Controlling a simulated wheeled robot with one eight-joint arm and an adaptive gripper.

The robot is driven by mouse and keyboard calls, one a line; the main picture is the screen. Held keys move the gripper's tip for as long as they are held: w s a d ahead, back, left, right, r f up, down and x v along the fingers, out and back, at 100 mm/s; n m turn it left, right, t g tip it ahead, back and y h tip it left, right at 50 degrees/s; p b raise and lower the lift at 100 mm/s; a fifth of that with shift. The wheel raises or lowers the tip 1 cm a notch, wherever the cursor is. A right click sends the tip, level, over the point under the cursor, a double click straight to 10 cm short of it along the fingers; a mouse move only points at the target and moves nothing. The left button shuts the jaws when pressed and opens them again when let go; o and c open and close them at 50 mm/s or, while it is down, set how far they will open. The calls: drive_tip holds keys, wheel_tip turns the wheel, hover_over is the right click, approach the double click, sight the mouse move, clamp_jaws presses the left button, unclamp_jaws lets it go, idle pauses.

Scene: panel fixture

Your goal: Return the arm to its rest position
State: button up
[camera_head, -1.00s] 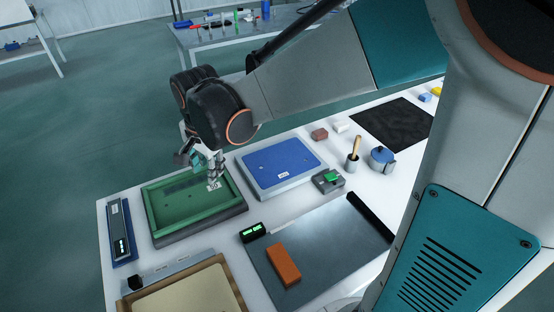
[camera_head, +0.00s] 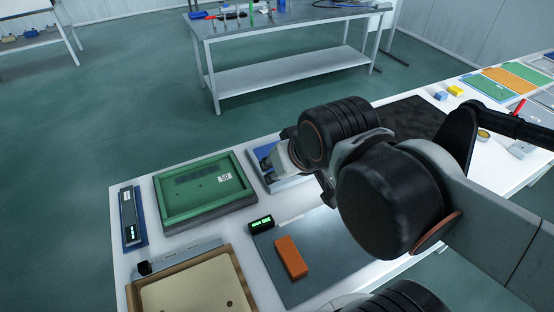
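My arm reaches in from the right of the head view, with its dark wrist joints over the middle of the white table. My gripper (camera_head: 272,168) is at the end of the wrist, over the blue-topped panel fixture (camera_head: 262,150), which it mostly hides. The fingers are small and partly hidden, so I cannot tell whether they are open or shut. The green panel in its frame (camera_head: 206,190) lies left of the gripper, apart from it, with a white label at its right side.
An orange block (camera_head: 291,257) lies on a grey plate (camera_head: 318,240). A small green display (camera_head: 261,223) and a blue-backed device (camera_head: 132,217) stand on the white table (camera_head: 165,248). A wooden-framed tray (camera_head: 235,277) is at the front. A second table (camera_head: 290,75) stands behind, across open floor.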

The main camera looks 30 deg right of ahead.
drive_tip(key=shift+s+d, duration=0.1)
drive_tip(key=shift+s, duration=0.05)
drive_tip(key=shift+f, duration=0.1)
drive_tip(key=shift+f+b, duration=0.85)
drive_tip(key=shift+b, duration=0.05)
idle(0.3)
